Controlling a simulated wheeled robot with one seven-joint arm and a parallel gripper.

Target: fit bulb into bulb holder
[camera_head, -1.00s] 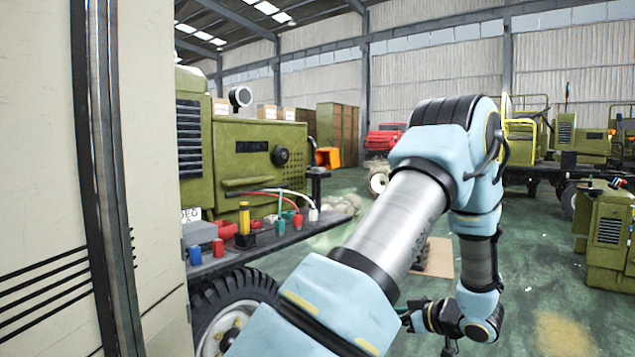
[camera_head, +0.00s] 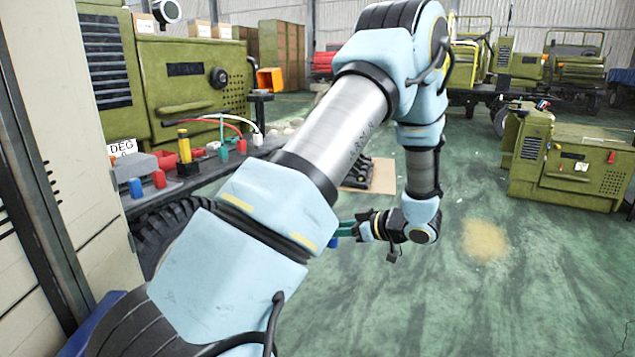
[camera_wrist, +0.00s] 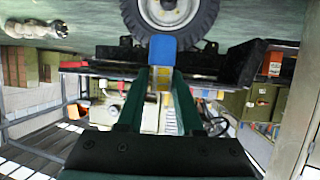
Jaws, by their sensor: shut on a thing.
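My gripper (camera_head: 338,232) shows its green fingers low in the middle of the head view, pointing left, over the floor and right of the vehicle's ledge. It is shut on a small blue-ended piece (camera_wrist: 163,48), probably the bulb, which sticks out past the fingertips in the wrist view. A blue bit of it also shows in the head view (camera_head: 333,242). On the ledge (camera_head: 205,172) stand a yellow piece in a dark base (camera_head: 184,146), a blue piece (camera_head: 135,188) and several red and green pieces. I cannot tell which is the bulb holder.
The green vehicle (camera_head: 185,85) and its tyre (camera_head: 160,235) stand at left, with a pale panel (camera_head: 75,130) nearer. Wires (camera_head: 232,122) lie on the ledge. A green machine (camera_head: 575,165) stands right. The floor between is open.

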